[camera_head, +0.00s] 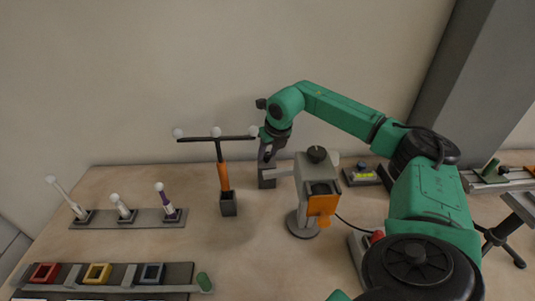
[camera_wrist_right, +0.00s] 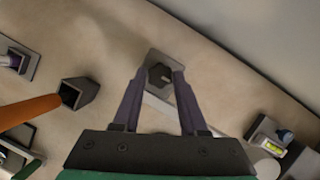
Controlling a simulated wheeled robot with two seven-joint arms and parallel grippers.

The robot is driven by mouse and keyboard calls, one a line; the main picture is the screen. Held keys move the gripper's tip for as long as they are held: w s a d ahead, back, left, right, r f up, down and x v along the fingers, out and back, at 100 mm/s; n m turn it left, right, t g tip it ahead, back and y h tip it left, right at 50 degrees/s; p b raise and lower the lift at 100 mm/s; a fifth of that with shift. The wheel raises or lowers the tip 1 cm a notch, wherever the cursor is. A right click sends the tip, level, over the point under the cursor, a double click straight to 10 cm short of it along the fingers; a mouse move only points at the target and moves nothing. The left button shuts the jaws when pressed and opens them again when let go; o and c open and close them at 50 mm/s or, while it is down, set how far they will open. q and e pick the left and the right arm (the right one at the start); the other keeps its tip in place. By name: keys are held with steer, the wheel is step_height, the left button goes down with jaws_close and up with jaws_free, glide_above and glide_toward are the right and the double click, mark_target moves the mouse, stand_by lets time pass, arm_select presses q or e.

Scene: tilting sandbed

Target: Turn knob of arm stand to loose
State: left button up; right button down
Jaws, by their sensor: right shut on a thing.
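The arm stand (camera_head: 267,178) is a dark grey post at the back middle of the table, with a light arm reaching right from it. Its dark knob (camera_wrist_right: 160,74) shows in the right wrist view on top of a grey square plate, between my fingertips. My right gripper (camera_head: 269,150) comes down over the stand from above and hides the knob in the head view. In the right wrist view the right gripper (camera_wrist_right: 158,78) has one finger on each side of the knob, shut on it. My left gripper is not in view.
A grey device (camera_head: 314,172) with a black top knob and orange part stands just right of the stand. An orange-handled tool with white balls (camera_head: 224,177) stands left. A rack of white-tipped tools (camera_head: 127,218) and a tray of coloured frames (camera_head: 180,277) lie further left.

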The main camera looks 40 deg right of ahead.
steer(key=n+y, duration=0.1)
steer(key=n, duration=0.1)
steer(key=shift+d+n, duration=0.15)
steer(key=shift+n, duration=0.25)
steer(key=n+y, duration=0.1)
steer(key=n, duration=0.2)
steer(key=shift+d+n, duration=0.1)
steer(key=shift+n, duration=0.2)
steer(key=n+y+p, duration=0.1)
steer(key=n, duration=0.2)
steer(key=n+g+y+p, duration=0.1)
steer(key=n, duration=0.2)
steer(key=shift+w+d+r+y, duration=0.15)
steer(key=shift+w+y, duration=0.05)
steer(key=shift+y, duration=0.1)
steer(key=n+g, duration=0.1)
steer(key=n, duration=0.1)
steer(key=shift+w+n+p, duration=0.1)
steer(key=shift+n+p, duration=0.2)
steer(key=shift+n, duration=0.1)
steer(key=shift+d+n+g+y, duration=0.1)
steer(key=shift+n+g+y, duration=0.35)
steer(key=shift+n, duration=0.75)
steer(key=shift+c, duration=2.3)
jaws_free()
